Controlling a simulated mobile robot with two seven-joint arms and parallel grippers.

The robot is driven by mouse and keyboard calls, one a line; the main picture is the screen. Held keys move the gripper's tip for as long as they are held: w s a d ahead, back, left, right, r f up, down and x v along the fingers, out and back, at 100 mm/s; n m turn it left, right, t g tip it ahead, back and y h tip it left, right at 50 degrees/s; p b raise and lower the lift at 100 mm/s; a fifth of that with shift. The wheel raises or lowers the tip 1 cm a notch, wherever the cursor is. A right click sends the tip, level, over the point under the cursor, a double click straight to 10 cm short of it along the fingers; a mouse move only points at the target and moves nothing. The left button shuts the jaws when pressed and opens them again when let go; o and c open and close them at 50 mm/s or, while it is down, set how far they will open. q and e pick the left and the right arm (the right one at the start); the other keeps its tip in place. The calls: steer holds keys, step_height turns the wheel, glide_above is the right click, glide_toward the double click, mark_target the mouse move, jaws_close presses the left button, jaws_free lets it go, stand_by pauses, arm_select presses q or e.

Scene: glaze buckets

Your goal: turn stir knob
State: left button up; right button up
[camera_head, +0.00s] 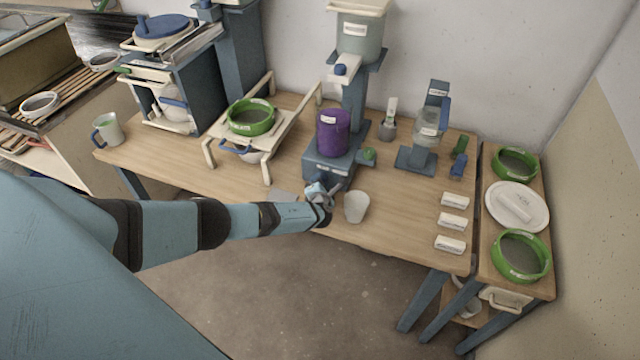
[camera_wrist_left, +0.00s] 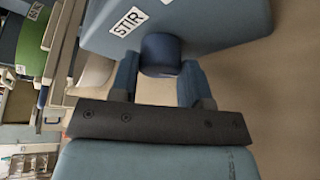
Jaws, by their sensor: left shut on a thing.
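The stir knob (camera_wrist_left: 161,50) is a dark blue round knob on the front of a blue-grey machine base, beside a white label reading STIR (camera_wrist_left: 130,21). In the left wrist view my left gripper (camera_wrist_left: 160,72) has one finger on each side of the knob and is shut on it. In the head view my left gripper (camera_head: 320,192) is at the front of the machine base (camera_head: 318,163); it hides most of the knob there. A purple bucket (camera_head: 333,136) stands on that base. My right gripper is not in view.
A white cup (camera_head: 356,207) stands close to the right of my left gripper. A green knob (camera_head: 369,154) sits at the base's right side. Several white blocks (camera_head: 453,222) lie farther right. A sieve stand with a green ring (camera_head: 251,119) is to the left.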

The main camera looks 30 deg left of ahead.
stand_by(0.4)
arm_select(q)
steer(key=o, duration=0.9)
steer(key=shift+o, duration=0.2)
steer(key=shift+s+d, duration=0.3)
steer(key=shift+s, duration=0.15)
steer(key=v, duration=1.2)
steer(key=shift+s+d+r, duration=0.2)
steer(key=shift+s+r, duration=0.05)
